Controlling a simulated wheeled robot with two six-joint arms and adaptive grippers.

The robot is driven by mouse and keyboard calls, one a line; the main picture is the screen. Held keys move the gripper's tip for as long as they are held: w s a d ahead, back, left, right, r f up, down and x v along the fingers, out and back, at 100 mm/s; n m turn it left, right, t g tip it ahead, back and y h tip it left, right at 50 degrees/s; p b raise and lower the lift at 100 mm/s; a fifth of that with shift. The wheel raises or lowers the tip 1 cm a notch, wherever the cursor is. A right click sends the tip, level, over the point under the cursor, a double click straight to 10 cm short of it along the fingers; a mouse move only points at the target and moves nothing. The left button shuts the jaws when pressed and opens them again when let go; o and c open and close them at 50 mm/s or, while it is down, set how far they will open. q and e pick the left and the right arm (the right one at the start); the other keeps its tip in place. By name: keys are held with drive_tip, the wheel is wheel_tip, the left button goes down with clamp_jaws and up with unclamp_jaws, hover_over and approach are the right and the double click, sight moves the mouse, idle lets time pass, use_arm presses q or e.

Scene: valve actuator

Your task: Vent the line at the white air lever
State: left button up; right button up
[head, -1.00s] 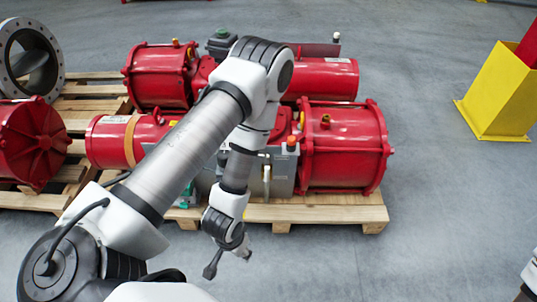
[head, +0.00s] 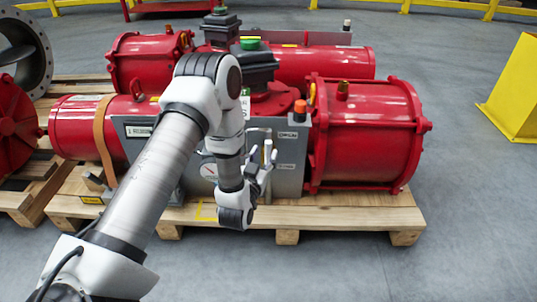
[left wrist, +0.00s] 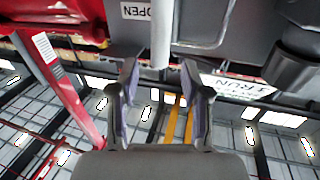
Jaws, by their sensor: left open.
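The white air lever (head: 268,150) stands upright against the grey control panel (head: 290,178) on the front of the red actuator. In the left wrist view the pale lever (left wrist: 161,35) hangs in from the top, between and just beyond my fingertips. My left gripper (head: 261,172) is open in front of the panel, very close to the lever. In the left wrist view its two fingers (left wrist: 158,85) are spread with nothing held between them. Contact with the lever cannot be told. My right gripper is out of view.
A red cylinder (head: 365,135) sits right of the panel and another (head: 75,128) left, on a wooden pallet (head: 340,215). An orange-topped fitting (head: 300,110) stands above the panel. A yellow post (head: 515,90) is far right. The floor in front is clear.

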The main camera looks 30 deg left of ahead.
sight(267, 148)
use_arm(q)
drive_tip(key=b+x, duration=0.1)
drive_tip(key=x, duration=0.3)
drive_tip(key=shift+w+f, duration=0.1)
drive_tip(key=shift+w, duration=0.2)
drive_tip(key=shift+w+a, duration=0.1)
drive_tip(key=shift+w, duration=0.15)
clamp_jaws()
